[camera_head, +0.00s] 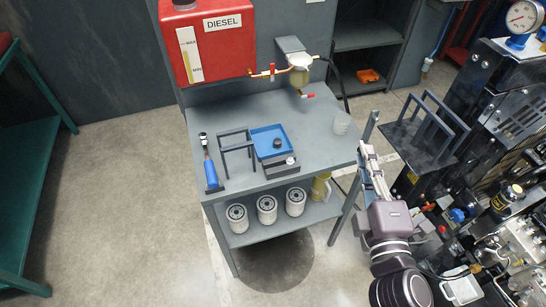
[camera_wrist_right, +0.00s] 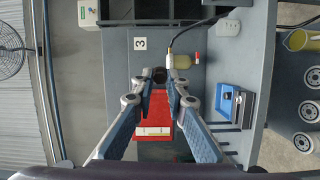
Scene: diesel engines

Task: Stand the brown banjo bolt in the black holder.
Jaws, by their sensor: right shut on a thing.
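My right gripper (camera_head: 366,150) is in the air beside the right edge of the workbench, pointing toward the back. In the right wrist view its fingertips (camera_wrist_right: 159,75) are closed on a small dark round piece (camera_wrist_right: 159,76), which I take to be the brown banjo bolt; its colour is hard to tell. The black holder (camera_head: 282,169) is a low block near the bench's front edge, left of the gripper and well apart from it, with a pale round spot on top. It also shows in the right wrist view (camera_wrist_right: 246,110). My left gripper is not in view.
A blue tray (camera_head: 263,132) with a dark round part (camera_head: 277,143) lies behind the holder. A red diesel tank (camera_head: 223,37) hangs behind; an engine stands right.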

